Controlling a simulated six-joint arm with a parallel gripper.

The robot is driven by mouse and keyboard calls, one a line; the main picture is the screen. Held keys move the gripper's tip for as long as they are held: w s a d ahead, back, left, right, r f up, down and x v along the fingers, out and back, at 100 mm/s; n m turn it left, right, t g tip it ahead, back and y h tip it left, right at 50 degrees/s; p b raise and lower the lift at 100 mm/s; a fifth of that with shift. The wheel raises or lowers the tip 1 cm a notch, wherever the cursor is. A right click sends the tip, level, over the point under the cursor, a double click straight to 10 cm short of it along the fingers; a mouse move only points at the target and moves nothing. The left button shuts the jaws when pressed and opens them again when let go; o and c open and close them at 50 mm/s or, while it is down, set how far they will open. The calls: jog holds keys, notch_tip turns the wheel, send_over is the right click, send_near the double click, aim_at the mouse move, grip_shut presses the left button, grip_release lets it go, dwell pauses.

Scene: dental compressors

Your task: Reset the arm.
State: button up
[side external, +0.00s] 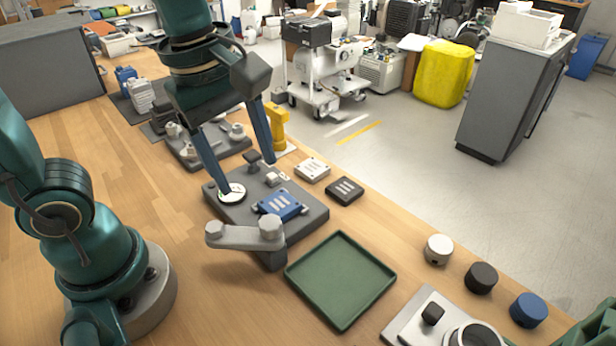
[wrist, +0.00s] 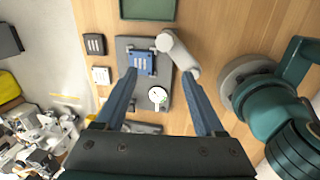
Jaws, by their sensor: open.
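My gripper (side external: 248,176) is open and empty, pointing down above the grey fixture block (side external: 298,232). In the wrist view its two blue fingers (wrist: 159,74) stand wide apart with nothing between the tips. A blue slotted plate (side external: 281,205) sits on the block, and it also shows in the wrist view (wrist: 141,63). A grey lever arm (side external: 238,236) reaches out over the block's front edge. I cannot tell whether any fingertip touches the block.
A white plate (side external: 312,169) and a black plate (side external: 345,190) lie beside the block. An empty green tray (side external: 340,277) is in front. White (side external: 438,249), black (side external: 481,277) and blue (side external: 528,309) knobs line the right edge.

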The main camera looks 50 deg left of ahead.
jog(key=s+a+m+t, duration=0.1)
jog(key=m, duration=0.4)
jog(key=s+a+m+t, duration=0.1)
jog(key=m, duration=0.5)
jog(key=s+m+t, duration=0.1)
jog(key=m, duration=0.5)
jog(key=shift+s+a+f+t, duration=0.3)
jog(key=shift+a+f, duration=0.1)
